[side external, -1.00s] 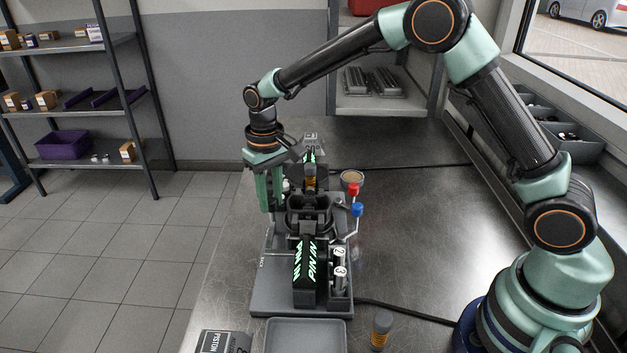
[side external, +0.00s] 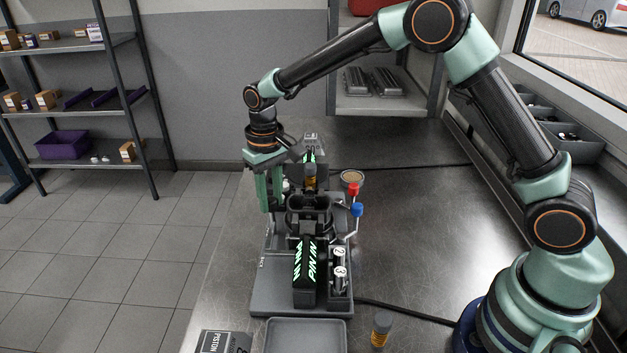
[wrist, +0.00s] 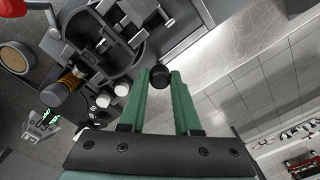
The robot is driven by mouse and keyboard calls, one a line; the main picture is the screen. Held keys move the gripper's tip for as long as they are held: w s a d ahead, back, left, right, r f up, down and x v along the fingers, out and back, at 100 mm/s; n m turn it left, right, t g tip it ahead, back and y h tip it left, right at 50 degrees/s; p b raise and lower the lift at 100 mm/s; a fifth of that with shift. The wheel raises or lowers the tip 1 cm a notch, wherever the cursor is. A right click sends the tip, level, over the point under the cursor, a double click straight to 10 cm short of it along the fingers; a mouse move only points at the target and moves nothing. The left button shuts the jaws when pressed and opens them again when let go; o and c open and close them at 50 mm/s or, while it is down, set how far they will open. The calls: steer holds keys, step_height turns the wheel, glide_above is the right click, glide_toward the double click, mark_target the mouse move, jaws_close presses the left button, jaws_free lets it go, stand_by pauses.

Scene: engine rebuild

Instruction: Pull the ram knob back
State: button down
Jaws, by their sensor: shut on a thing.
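The ram knob (wrist: 160,79) is a small black ball seen in the wrist view. It sits between the green fingertips of my gripper (side external: 270,207), which is shut on it. In the side view the green fingers point down at the left side of the grey press fixture (side external: 262,297), and the knob cannot be made out there. The fixture has a dark cup-like holder (side external: 308,203) in its middle, also in the wrist view, and a black block with green "PIN IN" lettering (side external: 305,262) at the front.
Red (side external: 353,189) and blue (side external: 357,210) lever knobs stand at the fixture's right. Small silver cylinders (side external: 340,268) stand by the block. A grey tray (side external: 306,322), a piston box (side external: 222,342) and a small bottle (side external: 381,329) are in front. The bench to the right is mostly clear.

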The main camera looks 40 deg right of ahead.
steer(key=shift+r, duration=0.1)
glide_above(267, 251)
steer(key=shift+a, duration=0.1)
stand_by(0.3)
steer(key=c, duration=0.6)
jaws_free()
steer(key=shift+r, duration=0.3)
step_height(267, 251, up, 12)
steer(key=shift+f, duration=0.25)
